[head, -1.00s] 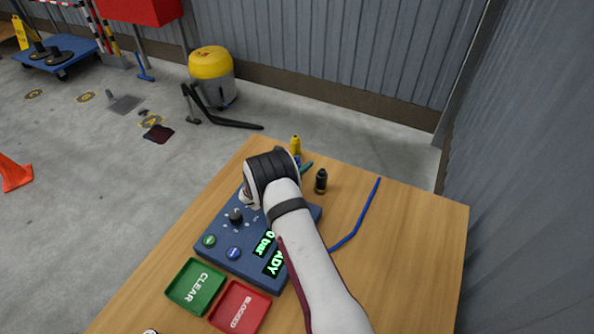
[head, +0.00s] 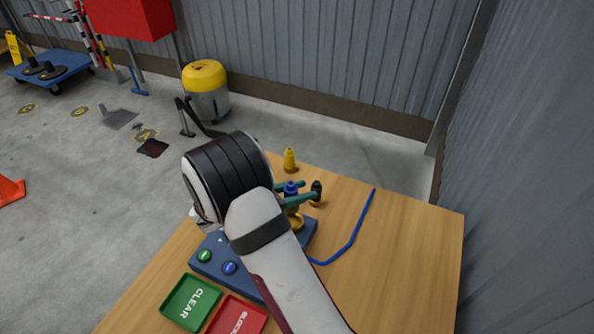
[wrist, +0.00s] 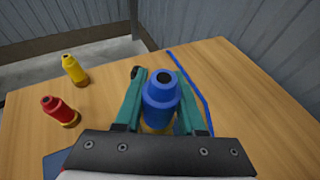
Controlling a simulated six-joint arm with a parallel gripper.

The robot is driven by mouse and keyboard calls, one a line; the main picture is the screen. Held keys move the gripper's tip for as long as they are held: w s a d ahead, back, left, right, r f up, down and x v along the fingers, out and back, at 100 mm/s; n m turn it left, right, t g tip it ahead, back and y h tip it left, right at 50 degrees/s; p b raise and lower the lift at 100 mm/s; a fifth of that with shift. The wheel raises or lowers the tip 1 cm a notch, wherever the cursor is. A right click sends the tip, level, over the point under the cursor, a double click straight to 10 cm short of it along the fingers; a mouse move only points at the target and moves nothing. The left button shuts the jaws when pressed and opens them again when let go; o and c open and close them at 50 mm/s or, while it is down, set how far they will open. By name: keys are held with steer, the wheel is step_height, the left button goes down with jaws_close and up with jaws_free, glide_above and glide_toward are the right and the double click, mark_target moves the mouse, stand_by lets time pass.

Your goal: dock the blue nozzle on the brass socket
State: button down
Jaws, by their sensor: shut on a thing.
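The blue nozzle (head: 291,188) is upright between the teal fingers of my gripper (head: 306,191), which is shut on it. In the wrist view the blue nozzle (wrist: 161,103) stands between both fingers, with a little brass colour showing under it. The brass socket (head: 297,223) shows just below the fingers in the head view, at the far right part of the blue panel (head: 308,236). The nozzle is over or close to the socket. My fingers and wrist hide its lower end, so I cannot tell whether the two touch.
A black nozzle (head: 316,188) stands close beyond my fingertips. A yellow nozzle (head: 289,160) stands at the table's far edge, and a red one (wrist: 58,108) nearer. A blue hose (head: 352,237) lies on the right. Green (head: 190,303) and red (head: 237,316) trays lie in front.

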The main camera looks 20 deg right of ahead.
mark_target(301, 215)
steer(key=shift+f, duration=2.85)
steer(key=shift+f, duration=0.65)
steer(key=c, duration=0.8)
jaws_free()
steer(key=shift+v, duration=5.55)
steer(key=shift+r, duration=0.1)
